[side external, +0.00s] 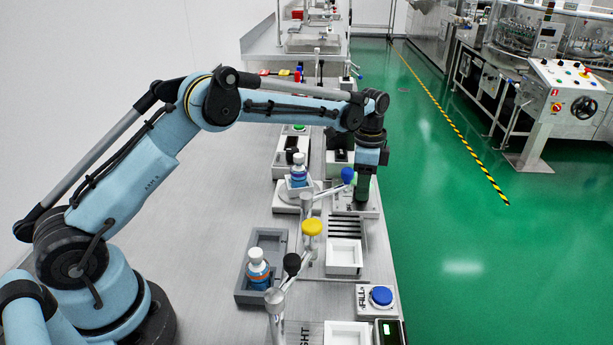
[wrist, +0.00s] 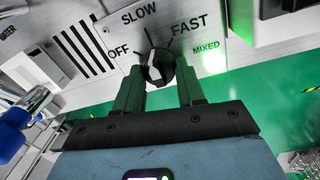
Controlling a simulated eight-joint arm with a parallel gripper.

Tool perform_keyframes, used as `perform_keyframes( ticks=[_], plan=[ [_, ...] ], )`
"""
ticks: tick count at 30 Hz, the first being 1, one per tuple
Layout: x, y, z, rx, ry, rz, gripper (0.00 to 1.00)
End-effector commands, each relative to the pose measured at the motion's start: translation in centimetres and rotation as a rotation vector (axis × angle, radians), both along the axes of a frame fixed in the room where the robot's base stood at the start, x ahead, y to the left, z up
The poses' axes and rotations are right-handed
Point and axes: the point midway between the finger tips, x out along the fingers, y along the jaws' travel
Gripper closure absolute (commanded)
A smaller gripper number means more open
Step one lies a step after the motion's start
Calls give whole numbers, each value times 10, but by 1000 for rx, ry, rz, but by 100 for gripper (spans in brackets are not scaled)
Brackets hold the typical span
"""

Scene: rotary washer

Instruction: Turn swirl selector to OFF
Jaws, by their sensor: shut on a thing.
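The swirl selector is a small dark knob (wrist: 158,68) on a light plate (wrist: 120,42) in the wrist view. The plate carries the words OFF on the left, SLOW above, FAST at upper right and MIXED at right, with short marks around the knob. My gripper (wrist: 161,73) is shut on the knob, one dark green finger on each side. I cannot tell which mark the knob points to. In the side external view, my gripper (side external: 363,190) points down onto the plate (side external: 371,212) and hides the knob.
A yellow-knobbed lever (side external: 312,227), a white tray (side external: 343,257) and a blue button (side external: 381,296) are nearer the camera. Green floor (side external: 450,240) lies beyond the bench's right edge.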

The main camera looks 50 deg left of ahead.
Motion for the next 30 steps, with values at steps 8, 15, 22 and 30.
perform_keyframes(
  ticks=[8, 15, 22, 30],
  plan=[
    [0, 1, 1, 0, 1, 120, 92],
    [0, 1, 1, -1, 2, 317, 92],
    [0, 2, 1, -1, 2, 510, 92],
    [-1, 2, 1, 0, 2, 684, 92]
  ],
)
